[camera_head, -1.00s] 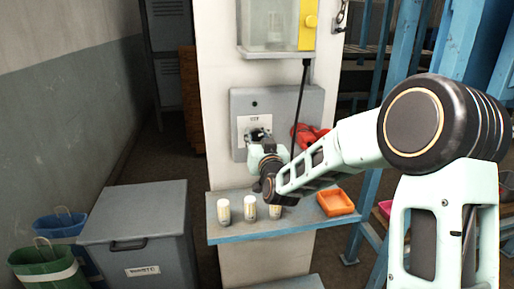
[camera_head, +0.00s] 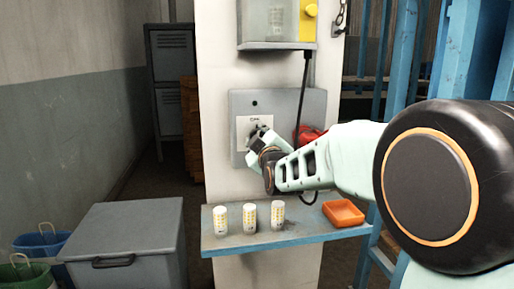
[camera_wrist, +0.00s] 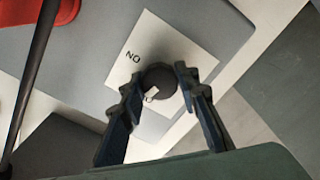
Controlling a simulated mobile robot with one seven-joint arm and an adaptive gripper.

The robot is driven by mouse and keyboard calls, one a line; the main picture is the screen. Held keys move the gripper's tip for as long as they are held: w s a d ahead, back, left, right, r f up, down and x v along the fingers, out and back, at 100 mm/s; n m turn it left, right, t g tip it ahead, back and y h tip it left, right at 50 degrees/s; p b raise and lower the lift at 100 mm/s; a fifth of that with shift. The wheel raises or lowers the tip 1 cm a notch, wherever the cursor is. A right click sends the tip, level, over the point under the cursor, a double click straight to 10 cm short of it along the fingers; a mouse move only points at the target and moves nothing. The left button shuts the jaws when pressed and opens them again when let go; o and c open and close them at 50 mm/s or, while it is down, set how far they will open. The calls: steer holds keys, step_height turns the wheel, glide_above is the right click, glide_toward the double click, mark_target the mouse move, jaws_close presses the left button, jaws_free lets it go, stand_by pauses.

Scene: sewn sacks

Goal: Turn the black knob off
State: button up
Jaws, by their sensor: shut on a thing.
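The black knob (camera_wrist: 160,77) sits on a white label plate (camera_wrist: 153,45) in the wrist view. Tilted letters on the plate show beside it, and a white mark shows on the knob's near side. My gripper (camera_wrist: 157,84) has one finger on each side of the knob and is shut on it. In the head view my gripper (camera_head: 257,138) is at the white plate (camera_head: 243,128) on a grey wall box (camera_head: 285,103). There my gripper mostly hides the knob.
A red object (camera_head: 309,133) and a black cable (camera_head: 302,88) are right of my gripper. Below is a shelf (camera_head: 300,233) with several white-and-yellow cylinders (camera_head: 249,217) and an orange tray (camera_head: 343,221). A grey bin (camera_head: 130,225) stands at left.

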steer(key=shift+f+n+b, duration=0.1)
steer(key=shift+n+b, duration=0.75)
steer(key=shift+n, duration=0.75)
steer(key=o, duration=1.2)
steer(key=shift+c, duration=0.2)
steer(key=v, duration=0.7)
steer(key=shift+s, duration=0.25)
steer(key=shift+d, duration=0.1)
